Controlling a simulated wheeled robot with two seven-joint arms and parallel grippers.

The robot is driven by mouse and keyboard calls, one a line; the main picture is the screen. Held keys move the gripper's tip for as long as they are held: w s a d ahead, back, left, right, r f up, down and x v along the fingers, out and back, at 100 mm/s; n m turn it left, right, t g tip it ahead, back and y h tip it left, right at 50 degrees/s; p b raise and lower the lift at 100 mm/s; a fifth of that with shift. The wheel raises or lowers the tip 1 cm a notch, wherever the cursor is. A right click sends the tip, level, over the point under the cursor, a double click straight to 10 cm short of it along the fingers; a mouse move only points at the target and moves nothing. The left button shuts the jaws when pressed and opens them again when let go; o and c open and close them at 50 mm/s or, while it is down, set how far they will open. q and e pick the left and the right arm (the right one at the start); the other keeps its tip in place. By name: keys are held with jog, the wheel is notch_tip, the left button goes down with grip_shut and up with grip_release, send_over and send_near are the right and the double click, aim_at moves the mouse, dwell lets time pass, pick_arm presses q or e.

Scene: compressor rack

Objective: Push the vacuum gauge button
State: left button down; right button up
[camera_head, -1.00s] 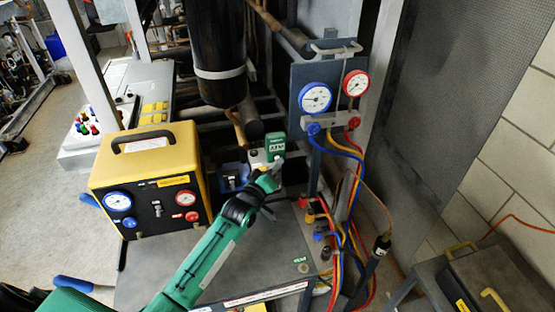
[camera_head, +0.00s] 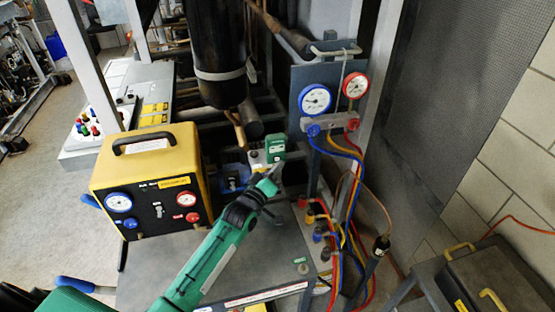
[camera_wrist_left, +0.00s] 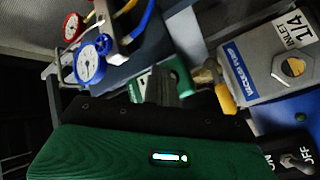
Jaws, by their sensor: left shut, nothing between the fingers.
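The vacuum gauge is a small green box (camera_head: 275,146) with a pale display, standing on the grey vacuum pump (camera_head: 256,158) behind the worktop. My left gripper (camera_head: 272,176) is shut and empty, its tips just below and in front of the gauge. I cannot tell whether they touch it. In the left wrist view the green gauge (camera_wrist_left: 181,72) shows behind the shut fingers (camera_wrist_left: 164,84), which hide part of its face. The button cannot be made out. My right gripper is not in view.
A yellow-black case (camera_head: 150,170) with two gauges stands left of my arm. The manifold with blue (camera_head: 315,98) and red (camera_head: 356,85) dials and coloured hoses stands to the right. A dark cylinder (camera_head: 218,60) hangs behind. The worktop front (camera_head: 240,275) has free room.

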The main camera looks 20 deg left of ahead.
pick_arm(q)
jog(key=shift+s+d+f+p, duration=0.1)
jog(key=shift+s+d+p, duration=0.4)
jog(key=shift+s, duration=0.35)
jog(key=shift+s+d+r+p, duration=0.1)
jog(key=shift+s+d+p, duration=0.45)
jog(key=shift+s, duration=0.25)
jog(key=shift+s+d+f+p, duration=0.1)
jog(key=shift+s+d+p, duration=0.25)
jog(key=shift+s+d, duration=0.4)
jog(key=shift+s+a, duration=0.1)
jog(key=shift+a, duration=0.05)
